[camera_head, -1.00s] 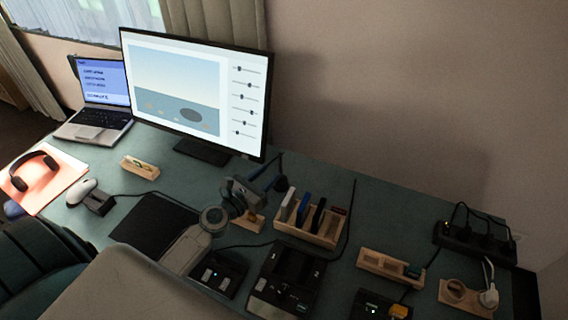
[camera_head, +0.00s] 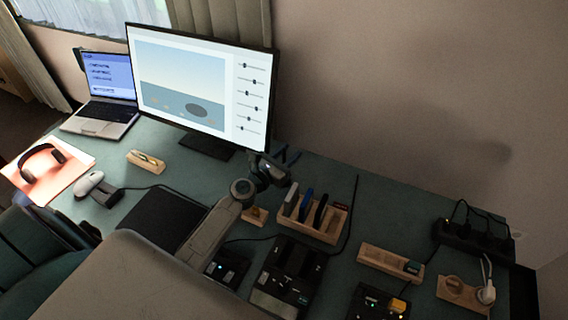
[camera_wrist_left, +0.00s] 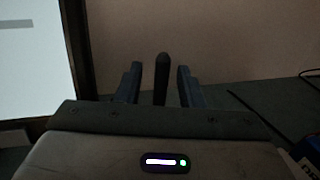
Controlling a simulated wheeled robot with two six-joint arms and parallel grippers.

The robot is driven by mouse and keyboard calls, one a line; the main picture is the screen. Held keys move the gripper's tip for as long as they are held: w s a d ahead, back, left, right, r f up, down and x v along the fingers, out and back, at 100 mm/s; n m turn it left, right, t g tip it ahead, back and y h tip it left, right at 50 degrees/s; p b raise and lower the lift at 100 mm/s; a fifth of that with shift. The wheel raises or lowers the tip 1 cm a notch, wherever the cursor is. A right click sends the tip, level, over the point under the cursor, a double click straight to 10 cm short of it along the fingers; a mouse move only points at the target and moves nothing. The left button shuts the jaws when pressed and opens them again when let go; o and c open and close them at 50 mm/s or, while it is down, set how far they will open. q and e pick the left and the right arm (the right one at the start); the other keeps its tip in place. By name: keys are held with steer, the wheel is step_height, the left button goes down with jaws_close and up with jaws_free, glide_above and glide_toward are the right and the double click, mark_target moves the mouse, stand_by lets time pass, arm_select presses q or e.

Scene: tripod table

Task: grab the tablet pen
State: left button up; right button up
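A dark upright rod with a rounded top, apparently the tablet pen (camera_wrist_left: 162,78), stands between the two fingers of my left gripper in the left wrist view. A gap shows on each side of it, so the fingers look open and not touching it. In the head view my left gripper (camera_head: 286,156) is near the monitor's lower right corner, its bluish fingers pointing away from me. I cannot make out the pen there. A small wooden block (camera_head: 256,216) sits on the desk below the gripper, partly hidden by my arm. My right gripper is not in view.
The monitor (camera_head: 200,90) stands close to the left of the gripper. A wooden rack (camera_head: 325,229) with several upright items stands to the right. Black devices (camera_head: 290,275) and a cable lie nearer me. Bare desk (camera_head: 385,205) lies right of the rack.

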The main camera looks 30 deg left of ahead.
arm_select(q)
jaws_close()
steer(key=shift+r, duration=0.1)
